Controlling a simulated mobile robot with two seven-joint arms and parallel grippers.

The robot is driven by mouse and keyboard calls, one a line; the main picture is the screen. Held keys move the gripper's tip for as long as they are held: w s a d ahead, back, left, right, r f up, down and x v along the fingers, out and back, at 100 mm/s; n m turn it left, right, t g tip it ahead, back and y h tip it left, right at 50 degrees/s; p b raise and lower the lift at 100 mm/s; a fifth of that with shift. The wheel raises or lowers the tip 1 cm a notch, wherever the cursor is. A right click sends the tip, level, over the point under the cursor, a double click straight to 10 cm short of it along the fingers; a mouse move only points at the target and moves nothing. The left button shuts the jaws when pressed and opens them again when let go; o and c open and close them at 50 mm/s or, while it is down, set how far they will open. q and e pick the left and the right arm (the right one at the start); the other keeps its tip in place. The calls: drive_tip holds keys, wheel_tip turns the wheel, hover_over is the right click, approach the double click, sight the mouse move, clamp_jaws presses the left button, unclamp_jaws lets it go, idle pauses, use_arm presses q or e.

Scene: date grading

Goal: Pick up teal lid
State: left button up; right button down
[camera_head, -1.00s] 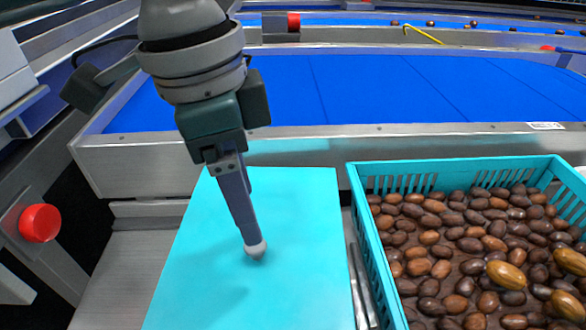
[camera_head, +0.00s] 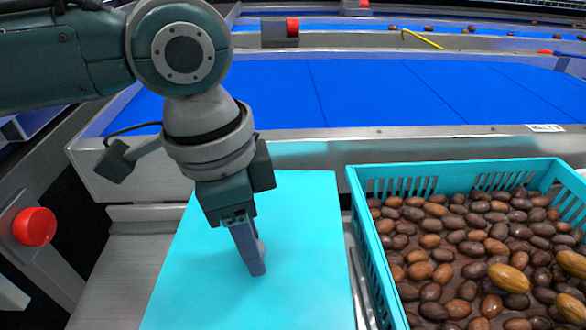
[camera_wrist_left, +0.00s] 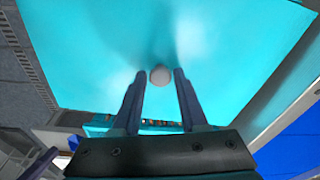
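The teal lid (camera_head: 300,215) is a flat sheet lying left of the date crate in the head view. It fills much of the left wrist view (camera_wrist_left: 90,45). A small pale round knob (camera_wrist_left: 160,75) stands on it. My left gripper (camera_head: 256,270) points down at the knob, and a finger partly hides the knob in the head view. In the left wrist view the two fingers (camera_wrist_left: 160,74) are apart, one on each side of the knob, with small gaps showing. Contact with the lid cannot be told. My right gripper is not in view.
A teal slatted crate (camera_head: 359,200) full of brown dates stands right of the lid. A metal rail and a blue conveyor (camera_head: 400,90) lie behind. A red button (camera_head: 34,227) is at the left. Thin metal strips (camera_head: 362,285) lie between lid and crate.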

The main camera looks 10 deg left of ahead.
use_arm(q)
clamp_jaws()
idle(0.4)
wheel_tip(320, 180, up, 19)
drive_tip(key=p, duration=0.3)
drive_tip(key=shift+n, duration=0.5)
wheel_tip(320, 180, down, 12)
drive_tip(key=shift+f+b, duration=0.1)
drive_tip(key=shift+b, duration=0.55)
wheel_tip(320, 180, down, 5)
drive_tip(key=b, duration=0.6)
drive_tip(key=shift+r, duration=0.2)
drive_tip(key=shift+f, duration=0.8)
